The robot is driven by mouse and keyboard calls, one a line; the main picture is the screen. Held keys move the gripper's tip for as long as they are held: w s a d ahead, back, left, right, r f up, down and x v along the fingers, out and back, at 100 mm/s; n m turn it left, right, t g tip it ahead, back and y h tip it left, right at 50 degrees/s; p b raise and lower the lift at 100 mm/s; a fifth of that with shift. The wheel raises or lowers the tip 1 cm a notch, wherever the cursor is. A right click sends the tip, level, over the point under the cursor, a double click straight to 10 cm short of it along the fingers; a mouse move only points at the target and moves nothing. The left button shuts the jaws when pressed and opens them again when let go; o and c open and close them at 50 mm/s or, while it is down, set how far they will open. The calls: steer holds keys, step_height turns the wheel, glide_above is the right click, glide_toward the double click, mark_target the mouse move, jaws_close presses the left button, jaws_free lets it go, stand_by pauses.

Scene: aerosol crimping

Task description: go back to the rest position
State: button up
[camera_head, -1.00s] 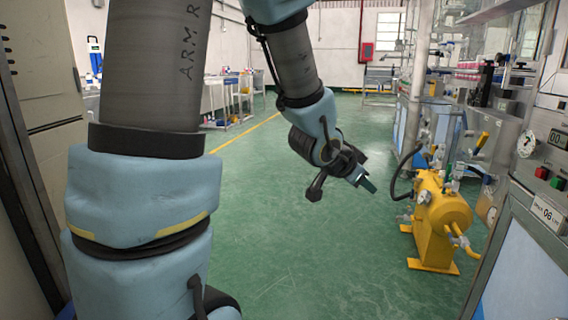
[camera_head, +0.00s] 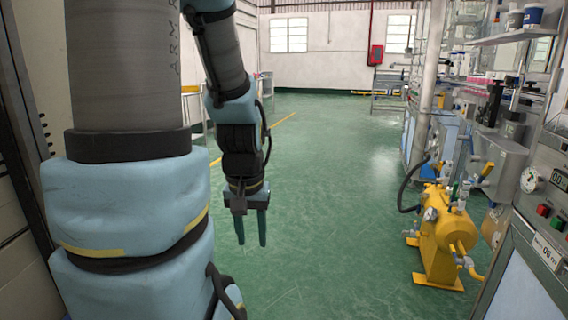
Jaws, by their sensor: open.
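My gripper (camera_head: 252,230) hangs near the middle of the view, pointing down over the open green floor. Its two green fingers are apart with nothing between them. My arm, in light blue and grey segments, fills the left side and bends over at the top before coming down to the gripper. The gripper touches nothing.
A yellow tank machine (camera_head: 437,236) with hoses stands on the floor at the right. A bench with a gauge (camera_head: 529,179) and buttons is at the near right. A tall cabinet edge borders the left. The green floor (camera_head: 335,190) between is clear.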

step_height(320, 180, up, 17)
steer(key=p, duration=1.5)
steer(key=shift+r, duration=0.1)
